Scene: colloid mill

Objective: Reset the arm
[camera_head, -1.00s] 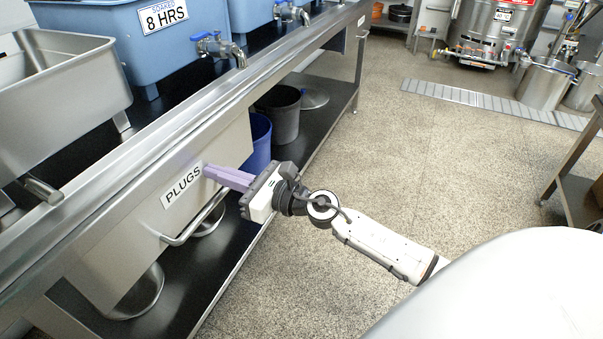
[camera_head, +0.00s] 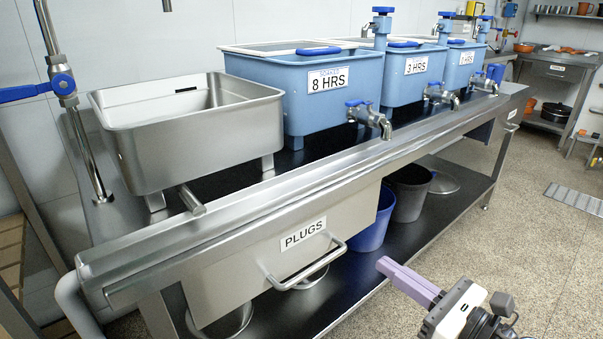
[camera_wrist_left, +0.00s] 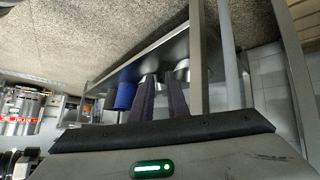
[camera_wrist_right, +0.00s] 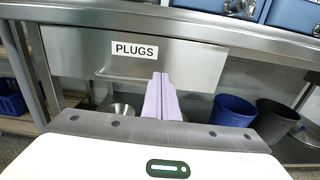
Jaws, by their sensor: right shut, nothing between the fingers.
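My right gripper (camera_head: 382,262) reaches in from the lower right of the head view, its purple fingers together and empty. In the right wrist view its fingers (camera_wrist_right: 161,76) are closed against each other, in front of the drawer labelled PLUGS (camera_wrist_right: 210,62). In the head view the drawer (camera_head: 225,278) is closed, and the gripper is to the right of its handle, apart from it. My left gripper (camera_wrist_left: 160,80) shows only in the left wrist view. Its two dark fingers are apart with nothing between them.
A steel bench (camera_head: 240,213) bears a steel basin (camera_head: 200,135) and blue tanks (camera_head: 305,115) with taps. A blue bucket (camera_head: 372,232) and a grey bucket (camera_head: 408,200) stand on the lower shelf.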

